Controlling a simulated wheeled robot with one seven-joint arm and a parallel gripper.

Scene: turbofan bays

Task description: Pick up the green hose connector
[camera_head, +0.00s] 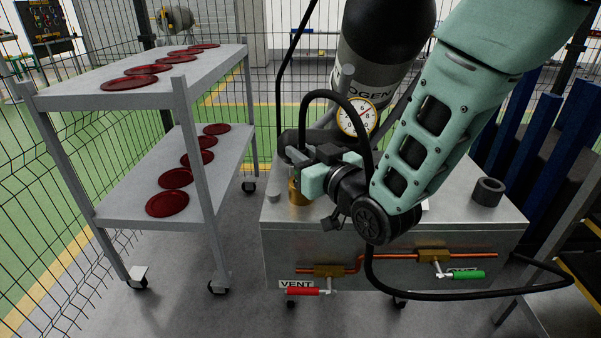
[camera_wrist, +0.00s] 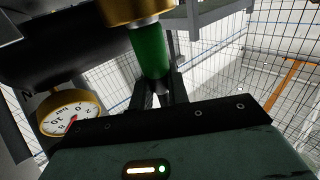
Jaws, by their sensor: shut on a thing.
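The green hose connector (camera_wrist: 150,52) shows in the wrist view as a green cylinder with a pale metal collar at its upper end. That end meets a brass-coloured part (camera_wrist: 128,10); I cannot tell whether they are joined. My gripper (camera_wrist: 166,92) is shut on the connector, with its dark fingers at the connector's lower end in the picture. In the head view my gripper (camera_head: 303,160) is over the left part of the grey cart's top (camera_head: 440,196), just above the brass part (camera_head: 298,193). The connector itself is hidden there behind my gripper.
A dark gas cylinder (camera_head: 385,35) with a gauge (camera_head: 356,117) stands behind my arm. A black ring (camera_head: 488,191) sits on the cart's right. A red VENT handle (camera_head: 303,291) and a green handle (camera_head: 467,275) are on its front. A shelf trolley (camera_head: 185,100) holds red discs.

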